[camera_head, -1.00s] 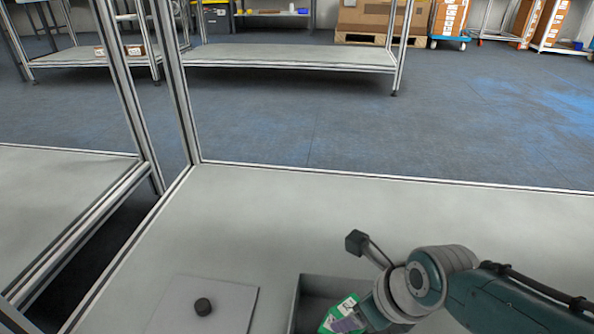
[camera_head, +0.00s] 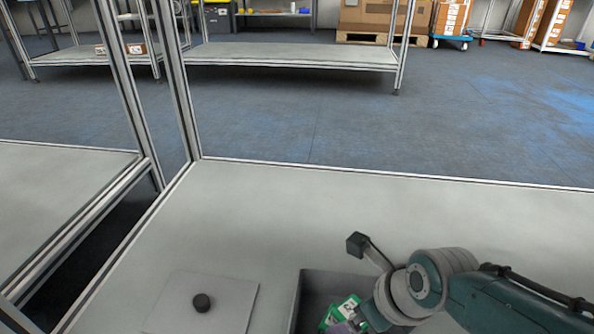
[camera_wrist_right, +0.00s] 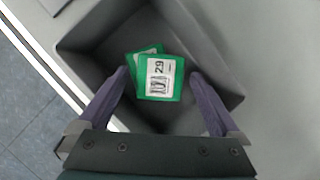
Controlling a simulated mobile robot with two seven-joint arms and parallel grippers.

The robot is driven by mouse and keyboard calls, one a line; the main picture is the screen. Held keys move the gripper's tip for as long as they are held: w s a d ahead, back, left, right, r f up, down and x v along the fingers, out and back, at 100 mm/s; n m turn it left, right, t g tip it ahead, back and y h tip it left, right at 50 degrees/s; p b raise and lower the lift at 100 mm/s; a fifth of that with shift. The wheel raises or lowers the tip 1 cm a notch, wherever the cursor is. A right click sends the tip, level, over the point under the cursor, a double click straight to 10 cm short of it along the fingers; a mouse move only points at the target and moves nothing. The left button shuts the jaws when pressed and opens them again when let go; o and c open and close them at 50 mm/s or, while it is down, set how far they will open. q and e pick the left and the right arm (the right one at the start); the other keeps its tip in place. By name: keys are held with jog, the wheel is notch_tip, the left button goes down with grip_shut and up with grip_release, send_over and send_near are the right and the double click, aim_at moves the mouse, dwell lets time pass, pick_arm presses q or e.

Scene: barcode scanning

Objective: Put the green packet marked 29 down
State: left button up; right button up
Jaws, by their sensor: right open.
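The green packet marked 29 (camera_wrist_right: 160,78) lies in the grey bin (camera_wrist_right: 92,45), on top of another green packet (camera_wrist_right: 134,62) that is mostly hidden under it. My right gripper (camera_wrist_right: 163,82) is open, with its purple fingers on either side of the packet and apart from it. In the head view, green packets (camera_head: 346,308) show in the bin (camera_head: 318,285), partly behind my right wrist. The right gripper (camera_head: 340,326) is at the bottom edge there, partly cut off. My left gripper is not in view.
A grey plate with a dark round knob (camera_head: 202,303) lies on the table left of the bin. The table (camera_head: 300,215) behind the bin is bare. A metal frame post (camera_head: 178,90) stands at the table's left corner.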

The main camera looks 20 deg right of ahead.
jog(key=s+a+r+n+p, duration=0.1)
jog(key=s+r+n+p, duration=0.3)
jog(key=r+n, duration=0.6)
jog(key=s+r+n+p, duration=0.3)
jog(key=s+r+n, duration=0.3)
jog(key=r+n, duration=0.4)
jog(key=s+a+r+n+p, duration=0.1)
jog(key=s+r+n+p, duration=0.3)
jog(key=r+n, duration=0.6)
jog(key=s+n, duration=0.2)
jog(key=n, duration=0.3)
jog(key=shift+a+g+h+p, duration=0.3)
jog(key=shift+g+h, duration=0.1)
